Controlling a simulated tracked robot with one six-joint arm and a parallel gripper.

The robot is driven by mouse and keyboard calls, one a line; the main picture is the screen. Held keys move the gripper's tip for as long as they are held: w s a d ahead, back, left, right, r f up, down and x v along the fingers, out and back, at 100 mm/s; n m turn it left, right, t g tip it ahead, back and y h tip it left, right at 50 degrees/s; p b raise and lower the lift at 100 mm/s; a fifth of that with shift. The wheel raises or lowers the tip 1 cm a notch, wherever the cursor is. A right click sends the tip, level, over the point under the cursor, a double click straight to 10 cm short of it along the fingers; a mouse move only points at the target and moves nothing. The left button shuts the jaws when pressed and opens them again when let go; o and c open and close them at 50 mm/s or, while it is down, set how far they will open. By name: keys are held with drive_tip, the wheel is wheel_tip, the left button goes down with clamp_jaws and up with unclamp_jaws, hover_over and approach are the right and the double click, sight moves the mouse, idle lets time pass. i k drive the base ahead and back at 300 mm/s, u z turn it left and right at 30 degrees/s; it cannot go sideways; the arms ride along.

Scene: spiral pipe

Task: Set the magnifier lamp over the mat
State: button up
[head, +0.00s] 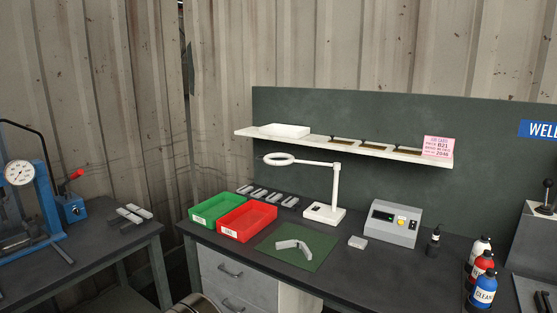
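The white magnifier lamp (336,193) stands upright on its square base at the back of the dark bench. Its arm reaches left and its ring head (279,159) hangs high, above the area behind the red bin. The green mat (275,254) lies flat on the bench in front of the lamp's base. A grey bent part (293,245) lies on the mat. The ring head appears behind and to the left of the mat's middle. My gripper is not in view.
A green bin (194,213) and a red bin (224,228) stand left of the mat. A grey control box (391,223), a small block (357,243) and several bottles (484,276) stand to the right. A shelf (350,152) runs above. A press (30,190) stands on the left bench.

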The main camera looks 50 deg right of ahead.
sight(337, 166)
drive_tip(key=z, duration=1.3)
drive_tip(key=i, duration=0.85)
drive_tip(key=u, duration=0.75)
drive_tip(key=i, duration=0.7)
drive_tip(key=u, duration=0.65)
drive_tip(key=i, duration=0.65)
drive_tip(key=u, duration=0.25)
